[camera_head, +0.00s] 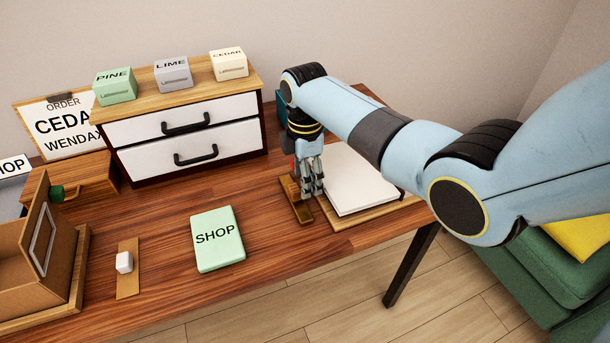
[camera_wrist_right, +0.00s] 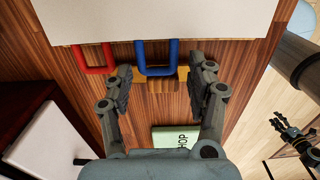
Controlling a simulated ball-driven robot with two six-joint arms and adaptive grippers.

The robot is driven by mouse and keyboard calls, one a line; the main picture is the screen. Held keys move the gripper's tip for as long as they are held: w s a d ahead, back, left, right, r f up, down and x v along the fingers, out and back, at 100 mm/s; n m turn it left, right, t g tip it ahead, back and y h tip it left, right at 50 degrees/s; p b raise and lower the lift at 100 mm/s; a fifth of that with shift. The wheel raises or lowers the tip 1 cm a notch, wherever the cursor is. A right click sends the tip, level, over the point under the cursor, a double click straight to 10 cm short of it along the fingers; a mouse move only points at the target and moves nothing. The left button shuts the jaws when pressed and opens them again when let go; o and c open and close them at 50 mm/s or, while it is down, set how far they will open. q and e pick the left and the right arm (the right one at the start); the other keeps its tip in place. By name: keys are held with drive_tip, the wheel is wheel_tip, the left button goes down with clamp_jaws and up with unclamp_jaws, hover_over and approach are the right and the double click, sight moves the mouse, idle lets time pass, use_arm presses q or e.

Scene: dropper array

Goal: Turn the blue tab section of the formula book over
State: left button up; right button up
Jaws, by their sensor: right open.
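The formula book (camera_head: 352,182) lies on the right side of the table as a thick stack of white pages. In the right wrist view its page edge (camera_wrist_right: 160,18) runs across the top, with a red tab (camera_wrist_right: 94,71) and a blue tab (camera_wrist_right: 157,72) sticking out. My right gripper (camera_head: 311,192) points down at the book's left edge, open. In the right wrist view its fingers (camera_wrist_right: 162,84) stand on either side of the blue tab, apart from each other. In the head view the gripper hides the blue tab. A small dark gripper (camera_wrist_right: 292,132), apparently my left, hangs beyond the table edge.
A wooden strip (camera_head: 299,211) lies under the right gripper. A green SHOP box (camera_head: 217,240) lies to its left. A white drawer cabinet (camera_head: 190,135) with several labelled blocks stands behind. A cardboard box (camera_head: 32,253) is at far left.

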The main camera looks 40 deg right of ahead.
clamp_jaws()
idle(0.3)
